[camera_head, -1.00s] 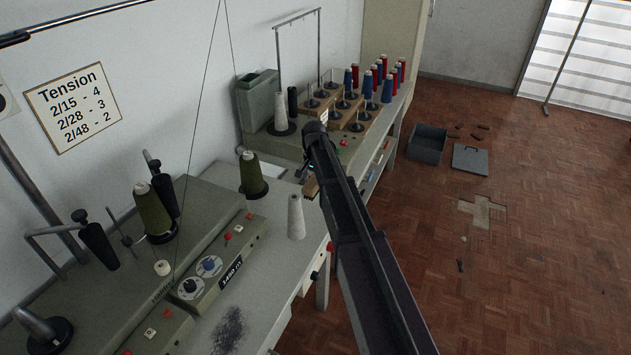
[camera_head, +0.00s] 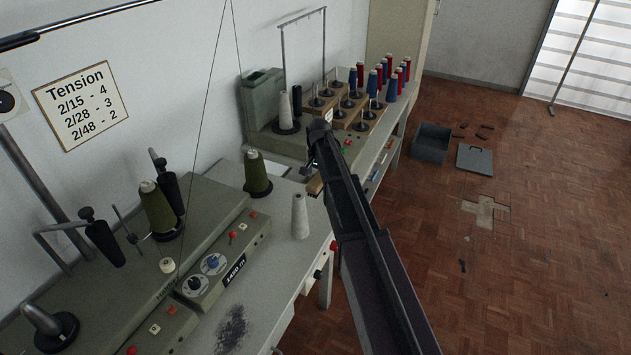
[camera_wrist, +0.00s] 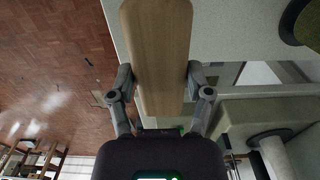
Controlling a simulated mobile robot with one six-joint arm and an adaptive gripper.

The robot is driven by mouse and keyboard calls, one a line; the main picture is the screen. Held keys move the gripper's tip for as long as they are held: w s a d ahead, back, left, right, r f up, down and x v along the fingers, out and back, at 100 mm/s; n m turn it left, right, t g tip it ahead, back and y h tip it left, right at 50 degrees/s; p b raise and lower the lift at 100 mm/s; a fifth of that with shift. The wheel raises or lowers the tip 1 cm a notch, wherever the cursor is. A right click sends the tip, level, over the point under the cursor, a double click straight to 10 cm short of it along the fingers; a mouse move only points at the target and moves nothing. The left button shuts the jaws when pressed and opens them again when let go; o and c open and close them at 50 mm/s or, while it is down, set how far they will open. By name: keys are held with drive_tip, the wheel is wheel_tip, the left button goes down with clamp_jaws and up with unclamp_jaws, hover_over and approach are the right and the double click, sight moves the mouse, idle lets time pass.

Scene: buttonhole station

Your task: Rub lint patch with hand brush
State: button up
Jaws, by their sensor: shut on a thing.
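The lint patch (camera_head: 232,330) is a dark, speckled smear on the grey table top at the bottom of the head view. My gripper (camera_wrist: 160,82) is shut on the hand brush (camera_wrist: 160,40), whose smooth wooden body fills the upper middle of the wrist view between the two fingers. In the head view a small wooden part of the brush (camera_head: 315,186) shows beside the end of my arm, above the table's far part and well apart from the lint patch. The bristles are not visible.
A white cone (camera_head: 299,216) and an olive thread cone (camera_head: 257,174) stand on the table near the brush. The winding machine (camera_head: 190,270) with knobs borders the patch on the left. A grey bin (camera_head: 430,143) and its lid (camera_head: 474,159) lie on the parquet floor.

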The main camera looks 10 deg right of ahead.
sight(318, 178)
wheel_tip(318, 178, up, 16)
drive_tip(key=p, duration=1.5)
drive_tip(key=shift+f+p, duration=0.15)
drive_tip(key=shift+p, duration=0.25)
